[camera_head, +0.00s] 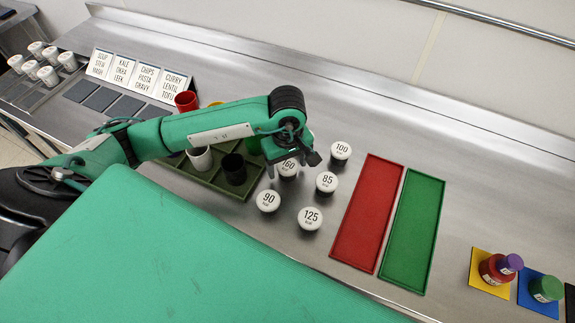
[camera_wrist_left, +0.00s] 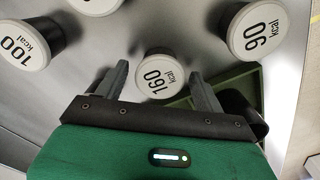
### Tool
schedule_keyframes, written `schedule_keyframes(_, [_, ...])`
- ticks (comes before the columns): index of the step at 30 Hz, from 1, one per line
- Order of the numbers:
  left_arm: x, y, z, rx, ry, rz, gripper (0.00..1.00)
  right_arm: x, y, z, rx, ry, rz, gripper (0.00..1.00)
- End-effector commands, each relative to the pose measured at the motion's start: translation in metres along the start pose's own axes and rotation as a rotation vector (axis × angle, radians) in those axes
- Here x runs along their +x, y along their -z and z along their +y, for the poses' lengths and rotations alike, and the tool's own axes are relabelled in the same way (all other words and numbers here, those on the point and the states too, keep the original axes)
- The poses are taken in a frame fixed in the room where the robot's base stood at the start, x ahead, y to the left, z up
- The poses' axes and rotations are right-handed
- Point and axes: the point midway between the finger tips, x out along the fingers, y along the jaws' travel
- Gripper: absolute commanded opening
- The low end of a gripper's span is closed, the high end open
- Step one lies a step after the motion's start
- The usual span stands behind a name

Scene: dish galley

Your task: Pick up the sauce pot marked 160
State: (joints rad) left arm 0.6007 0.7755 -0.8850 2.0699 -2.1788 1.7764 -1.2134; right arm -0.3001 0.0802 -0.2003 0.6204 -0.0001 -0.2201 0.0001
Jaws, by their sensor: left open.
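The sauce pot marked 160 (camera_head: 287,169) stands on the steel counter, a dark pot with a white lid, partly covered by my left gripper (camera_head: 288,166) in the head view. In the left wrist view the 160 pot (camera_wrist_left: 158,78) sits between and just beyond the two fingertips of my left gripper (camera_wrist_left: 158,82), which is open and empty. I cannot tell whether a finger touches it. The pots marked 85 (camera_head: 326,182), 90 (camera_head: 268,201), 100 (camera_head: 341,150) and 125 (camera_head: 310,217) stand close around it. My right gripper is not in view.
A green compartment tray (camera_head: 207,178) with cups lies left of the pots. A red mat (camera_head: 367,213) and a green mat (camera_head: 412,231) lie to the right. Label cards (camera_head: 138,74) stand at the back left.

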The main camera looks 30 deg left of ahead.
Motion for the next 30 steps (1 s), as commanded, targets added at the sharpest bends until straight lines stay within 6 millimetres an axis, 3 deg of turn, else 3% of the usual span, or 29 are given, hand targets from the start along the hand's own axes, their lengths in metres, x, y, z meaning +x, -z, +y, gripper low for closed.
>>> schedule_keyframes(10, [0.0091, 0.0, -0.0001, 0.001, -0.001, 0.001, 0.7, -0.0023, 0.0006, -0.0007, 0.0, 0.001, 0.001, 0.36])
schedule_keyframes(17, [0.0088, 0.0, -0.0002, 0.001, 0.0, 0.001, 0.27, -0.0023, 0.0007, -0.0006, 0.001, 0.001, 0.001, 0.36])
schedule_keyframes(30, [0.0008, 0.0004, 0.0004, 0.001, -0.002, 0.002, 0.26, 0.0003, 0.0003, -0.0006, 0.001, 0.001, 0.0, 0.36])
